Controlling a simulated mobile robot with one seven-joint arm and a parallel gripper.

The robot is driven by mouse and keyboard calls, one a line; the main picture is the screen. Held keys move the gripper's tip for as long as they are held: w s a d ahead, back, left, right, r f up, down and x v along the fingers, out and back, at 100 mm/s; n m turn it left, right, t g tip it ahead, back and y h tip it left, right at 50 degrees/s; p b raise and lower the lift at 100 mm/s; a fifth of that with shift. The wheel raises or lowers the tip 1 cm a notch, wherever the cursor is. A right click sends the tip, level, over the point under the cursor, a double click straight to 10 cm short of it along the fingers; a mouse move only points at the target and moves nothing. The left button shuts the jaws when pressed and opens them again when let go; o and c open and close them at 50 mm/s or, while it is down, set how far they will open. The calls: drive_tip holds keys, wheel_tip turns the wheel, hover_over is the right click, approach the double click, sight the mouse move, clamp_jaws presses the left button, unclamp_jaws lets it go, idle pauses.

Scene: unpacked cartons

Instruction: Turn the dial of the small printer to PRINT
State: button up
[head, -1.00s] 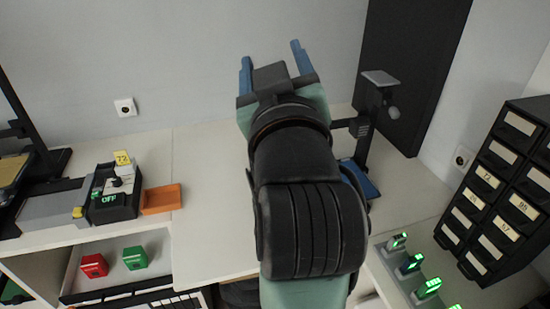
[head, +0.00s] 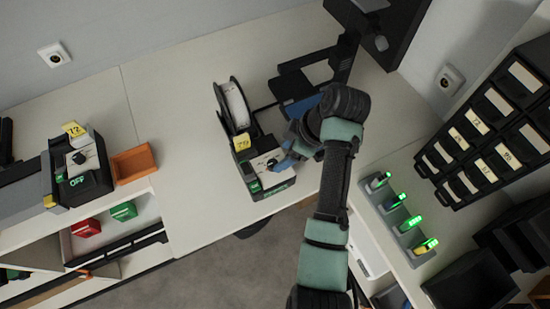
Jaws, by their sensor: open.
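A small black printer (head: 262,185) with a white label roll (head: 235,104) and a yellow tag stands on the worktop in the middle of the head view. Its light top panel carries a dark dial (head: 271,163). A small green display beside it is too small to read. My gripper (head: 281,158) is open, its blue fingers coming from the right close to the dial. I cannot tell whether they touch it. The fingertips and part of the dial are hard to separate.
Another black device (head: 80,172) with a dial, a green OFF display and a yellow 72 tag stands at left, beside an orange tray (head: 134,163). Black drawers (head: 490,125) and a grey rack (head: 405,220) with green-lit items are at right.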

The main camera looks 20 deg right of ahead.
sight(273, 163)
drive_tip(key=shift+p+x, duration=0.35)
drive_tip(key=shift+x, duration=2.85)
clamp_jaws()
